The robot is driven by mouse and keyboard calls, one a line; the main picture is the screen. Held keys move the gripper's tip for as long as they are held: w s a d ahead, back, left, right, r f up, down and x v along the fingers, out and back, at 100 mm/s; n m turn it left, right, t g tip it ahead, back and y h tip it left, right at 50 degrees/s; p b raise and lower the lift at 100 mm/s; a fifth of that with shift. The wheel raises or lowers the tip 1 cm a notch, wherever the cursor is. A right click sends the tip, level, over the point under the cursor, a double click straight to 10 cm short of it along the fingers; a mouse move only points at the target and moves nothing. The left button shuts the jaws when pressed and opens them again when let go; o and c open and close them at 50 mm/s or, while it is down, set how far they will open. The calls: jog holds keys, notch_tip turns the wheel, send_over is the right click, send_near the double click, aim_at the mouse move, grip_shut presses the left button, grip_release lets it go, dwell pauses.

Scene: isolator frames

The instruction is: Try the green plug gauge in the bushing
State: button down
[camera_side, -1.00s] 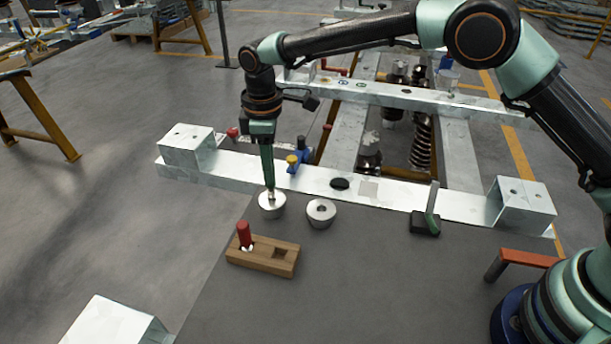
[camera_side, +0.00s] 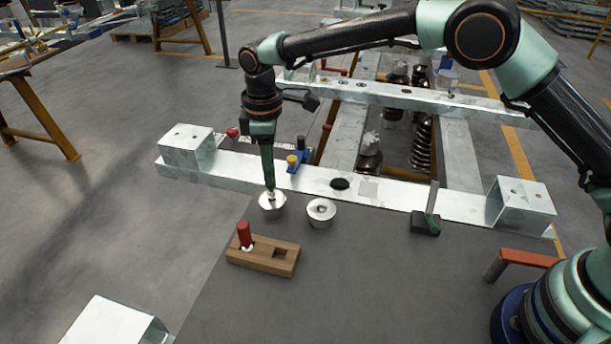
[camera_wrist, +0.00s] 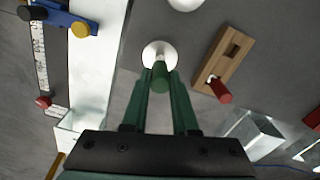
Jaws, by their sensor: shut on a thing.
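My gripper (camera_side: 269,183) points down over the left metal bushing (camera_side: 272,206) on the grey table. It is shut on the green plug gauge (camera_wrist: 160,76), whose green handle shows between the fingers in the wrist view. The gauge's pale lower end meets the top of this bushing, which also shows in the wrist view (camera_wrist: 150,52). I cannot tell how deep the end sits in the bore.
A wooden rack (camera_side: 262,258) in front holds a red plug gauge (camera_side: 244,234) upright and has one empty square socket. A metal rail (camera_side: 395,189) runs behind, with a blue clamp (camera_side: 299,161). A dark block with an upright plate (camera_side: 426,222) stands right. The table's middle front is clear.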

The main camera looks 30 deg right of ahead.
jog(key=shift+f, duration=0.4)
jog(key=shift+r, duration=0.1)
dwell(0.9)
jog(key=shift+r, duration=3.7)
